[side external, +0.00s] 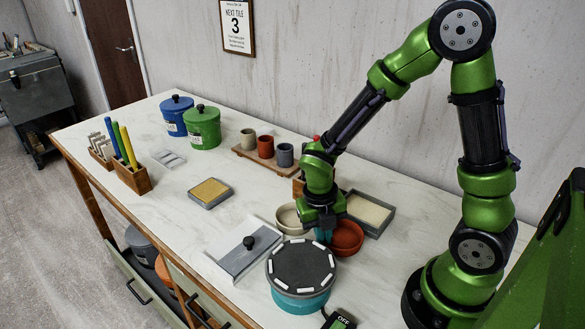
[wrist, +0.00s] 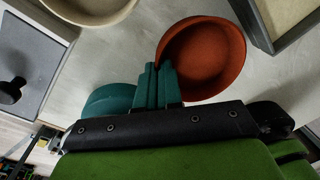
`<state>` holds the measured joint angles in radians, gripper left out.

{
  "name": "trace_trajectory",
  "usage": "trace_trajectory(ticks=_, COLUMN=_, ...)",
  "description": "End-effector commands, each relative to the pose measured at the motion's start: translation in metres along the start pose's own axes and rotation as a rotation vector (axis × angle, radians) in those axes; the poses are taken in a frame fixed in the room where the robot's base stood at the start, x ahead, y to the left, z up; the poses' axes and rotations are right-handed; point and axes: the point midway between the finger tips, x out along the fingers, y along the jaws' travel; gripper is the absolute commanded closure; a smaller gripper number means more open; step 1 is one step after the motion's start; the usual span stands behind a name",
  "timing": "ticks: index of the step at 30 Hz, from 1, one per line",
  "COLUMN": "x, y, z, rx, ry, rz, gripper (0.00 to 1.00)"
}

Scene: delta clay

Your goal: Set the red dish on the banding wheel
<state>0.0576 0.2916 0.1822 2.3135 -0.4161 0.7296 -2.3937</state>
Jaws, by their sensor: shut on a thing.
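The red dish (side external: 347,238) is a shallow round bowl just right of my gripper (side external: 320,226) in the side view. In the wrist view the red dish (wrist: 203,60) lies by my fingertips (wrist: 159,68), which are closed at its near left rim. I cannot tell whether it touches the table. The banding wheel (side external: 302,264), a dark grey disc with white marks around its edge on a teal base, stands just in front of my gripper. Its top is empty.
A cream bowl (side external: 290,219) and a mostly hidden teal round thing (wrist: 110,101) are close to my gripper. A grey tray (side external: 370,212) is behind the red dish. A grey board with a black knob (side external: 248,243) lies left of the wheel. An OFF switch (side external: 341,319) is at the front.

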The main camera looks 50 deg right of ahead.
Motion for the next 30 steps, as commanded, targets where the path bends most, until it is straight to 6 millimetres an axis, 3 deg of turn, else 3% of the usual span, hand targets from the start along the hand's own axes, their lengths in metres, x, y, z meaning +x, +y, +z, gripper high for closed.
trace_trajectory(ticks=6, x=-0.047, y=-0.005, z=0.002, rx=0.003, ry=-0.007, rz=0.005, gripper=1.00)
trace_trajectory(ticks=14, x=-0.086, y=0.000, z=-0.005, rx=-0.037, ry=-0.009, rz=0.003, gripper=1.00)
trace_trajectory(ticks=17, x=-0.103, y=0.008, z=-0.027, rx=-0.106, ry=-0.017, rz=0.003, gripper=1.00)
trace_trajectory(ticks=20, x=-0.115, y=0.008, z=-0.063, rx=-0.146, ry=-0.022, rz=0.003, gripper=1.00)
trace_trajectory(ticks=24, x=-0.120, y=-0.006, z=-0.112, rx=-0.140, ry=-0.020, rz=0.001, gripper=1.00)
trace_trajectory(ticks=30, x=-0.113, y=-0.031, z=-0.145, rx=-0.044, ry=-0.006, rz=-0.002, gripper=1.00)
